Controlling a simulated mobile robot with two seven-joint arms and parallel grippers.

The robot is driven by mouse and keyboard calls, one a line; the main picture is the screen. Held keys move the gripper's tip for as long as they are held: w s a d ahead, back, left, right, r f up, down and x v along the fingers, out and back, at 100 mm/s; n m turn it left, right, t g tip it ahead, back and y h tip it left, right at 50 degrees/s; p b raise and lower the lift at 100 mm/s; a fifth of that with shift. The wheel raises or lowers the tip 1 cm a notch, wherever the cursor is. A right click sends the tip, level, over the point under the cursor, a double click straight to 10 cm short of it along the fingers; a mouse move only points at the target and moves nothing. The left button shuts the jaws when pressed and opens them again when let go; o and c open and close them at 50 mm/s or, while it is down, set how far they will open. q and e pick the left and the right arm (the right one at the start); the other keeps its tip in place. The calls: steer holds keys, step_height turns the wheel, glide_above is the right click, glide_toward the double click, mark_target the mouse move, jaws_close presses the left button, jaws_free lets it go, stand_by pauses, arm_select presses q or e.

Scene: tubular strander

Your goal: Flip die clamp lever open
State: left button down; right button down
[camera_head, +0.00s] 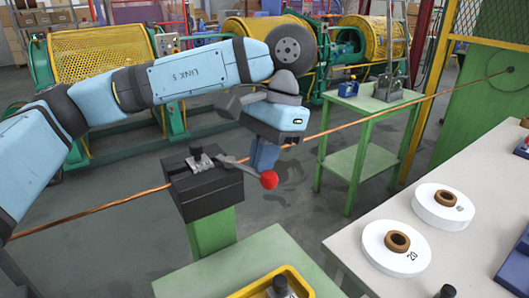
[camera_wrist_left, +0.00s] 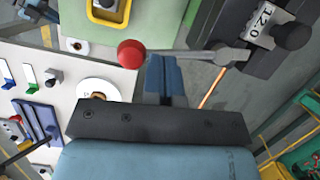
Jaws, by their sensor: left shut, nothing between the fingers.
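The die clamp is a black block (camera_head: 204,190) on a green post, with a copper rod or wire running through it. Its grey lever (camera_head: 236,165) points right and ends in a red ball (camera_head: 268,180). The wrist view shows the lever (camera_wrist_left: 190,55), red ball (camera_wrist_left: 131,53) and dark clamp (camera_wrist_left: 255,55) with a "12.0" label. My left gripper (camera_head: 263,163) points down, shut and empty, just behind the lever near the ball. In the wrist view its blue fingertips (camera_wrist_left: 164,62) meet the lever's edge; I cannot tell whether they touch. My right gripper is not in view.
The copper wire (camera_head: 330,131) crosses the scene diagonally. A white table (camera_head: 470,210) with white reels stands at right. A green table (camera_head: 235,265) with a yellow tray (camera_head: 255,289) is in front. A green stand (camera_head: 372,110) stands behind, right of my gripper.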

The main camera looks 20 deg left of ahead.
arm_select(q)
steer(key=s, duration=0.1)
steer(key=s+a, duration=0.1)
steer(key=s, duration=0.1)
steer(key=shift+a+m+p, duration=0.25)
steer(key=shift+m+p, duration=0.15)
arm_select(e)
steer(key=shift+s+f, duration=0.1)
arm_select(q)
steer(key=shift+s+a+f, duration=0.1)
steer(key=shift+s, duration=0.05)
steer(key=shift+s+f, duration=0.1)
steer(key=shift+f, duration=0.05)
stand_by(2.0)
